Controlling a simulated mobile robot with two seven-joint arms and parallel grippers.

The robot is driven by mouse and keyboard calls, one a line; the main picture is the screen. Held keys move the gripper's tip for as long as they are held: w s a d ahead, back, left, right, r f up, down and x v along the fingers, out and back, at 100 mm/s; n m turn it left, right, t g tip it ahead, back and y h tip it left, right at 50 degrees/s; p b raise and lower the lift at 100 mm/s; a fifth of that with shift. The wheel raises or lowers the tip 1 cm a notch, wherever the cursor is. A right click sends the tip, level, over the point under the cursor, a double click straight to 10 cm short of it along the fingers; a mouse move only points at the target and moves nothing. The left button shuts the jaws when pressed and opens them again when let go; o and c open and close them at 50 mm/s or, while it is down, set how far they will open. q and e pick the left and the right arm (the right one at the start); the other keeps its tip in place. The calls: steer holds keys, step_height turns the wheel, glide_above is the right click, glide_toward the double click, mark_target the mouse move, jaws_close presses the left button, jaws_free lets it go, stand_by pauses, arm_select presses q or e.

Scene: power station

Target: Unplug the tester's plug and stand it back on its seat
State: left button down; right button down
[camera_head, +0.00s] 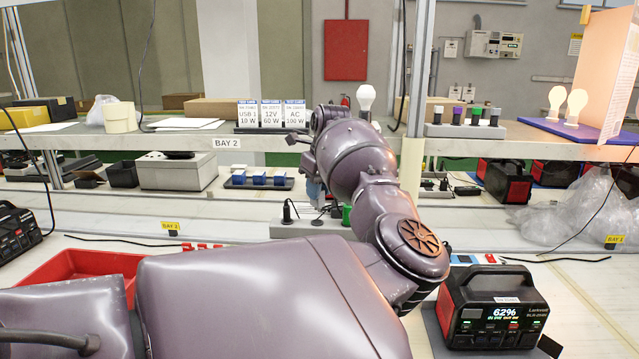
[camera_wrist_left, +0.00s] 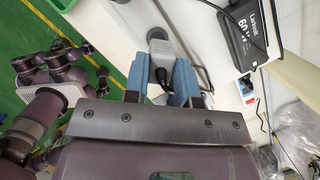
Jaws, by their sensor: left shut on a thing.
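My left gripper (camera_wrist_left: 160,75) has blue fingers that are shut on a light grey plug (camera_wrist_left: 157,42) with a black part and cable between them. Its far end is hidden, so I cannot tell whether it sits in a socket. In the head view my own left arm covers most of the gripper; a bluish finger part (camera_head: 313,190) shows just left of the wrist. Behind the arm, a pale seat strip (camera_head: 300,229) holds a black plug (camera_head: 287,213) and a green one (camera_head: 346,216). My right gripper is not in view.
A red tray (camera_head: 75,268) lies at left. The shelf (camera_head: 190,143) above carries cards, bulbs and another strip (camera_head: 465,131). Clear plastic bags lie right.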

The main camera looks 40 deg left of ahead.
mark_target(319, 207)
arm_select(q)
steer(key=shift+f+b, duration=0.4)
steer(key=shift+f, duration=1.65)
steer(key=shift+f, duration=0.1)
steer(key=c, duration=0.9)
jaws_free()
steer(key=shift+o, duration=0.2)
